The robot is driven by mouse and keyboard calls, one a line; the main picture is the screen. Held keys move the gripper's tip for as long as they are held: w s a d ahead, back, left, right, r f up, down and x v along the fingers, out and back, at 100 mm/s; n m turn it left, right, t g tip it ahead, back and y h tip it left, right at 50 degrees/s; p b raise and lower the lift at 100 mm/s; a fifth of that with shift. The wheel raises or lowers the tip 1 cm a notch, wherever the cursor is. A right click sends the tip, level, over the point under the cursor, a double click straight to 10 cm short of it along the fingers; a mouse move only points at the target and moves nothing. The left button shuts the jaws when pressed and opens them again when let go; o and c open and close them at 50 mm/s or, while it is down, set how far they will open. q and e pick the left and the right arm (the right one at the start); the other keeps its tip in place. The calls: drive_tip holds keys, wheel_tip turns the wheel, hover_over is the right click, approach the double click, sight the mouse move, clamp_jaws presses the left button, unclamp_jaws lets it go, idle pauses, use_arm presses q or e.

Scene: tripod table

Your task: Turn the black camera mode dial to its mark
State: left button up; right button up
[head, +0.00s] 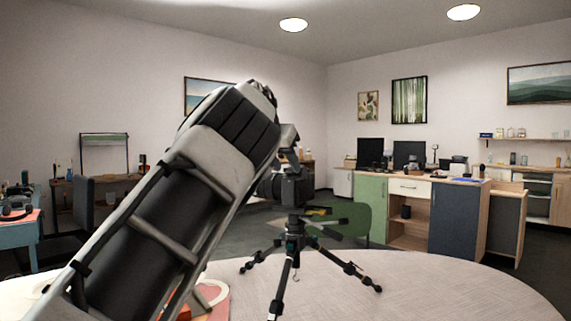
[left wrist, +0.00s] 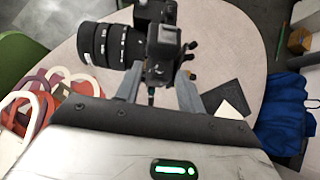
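The black camera (head: 297,186) stands on a black tripod (head: 293,232) on the round table (head: 430,285). In the left wrist view the camera (left wrist: 157,67) lies just ahead of my left gripper (left wrist: 158,88), its lens (left wrist: 108,46) pointing left. The two grey fingers are spread apart, with part of the camera body showing between and beyond them. I cannot tell whether they touch it. In the head view my left arm reaches up from the lower left and its gripper (head: 290,150) is at the camera's top. I cannot clearly make out the mode dial or its mark. My right gripper is not in view.
Red and white looped items (left wrist: 35,105) lie on the table near my left gripper. A dark flat item (left wrist: 222,97) and blue cloth (left wrist: 287,105) are on the other side. The table right of the tripod is clear. A desk with monitors (head: 408,154) stands behind.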

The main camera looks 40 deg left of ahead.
use_arm(q)
drive_tip(key=shift+w+f, duration=0.35)
clamp_jaws()
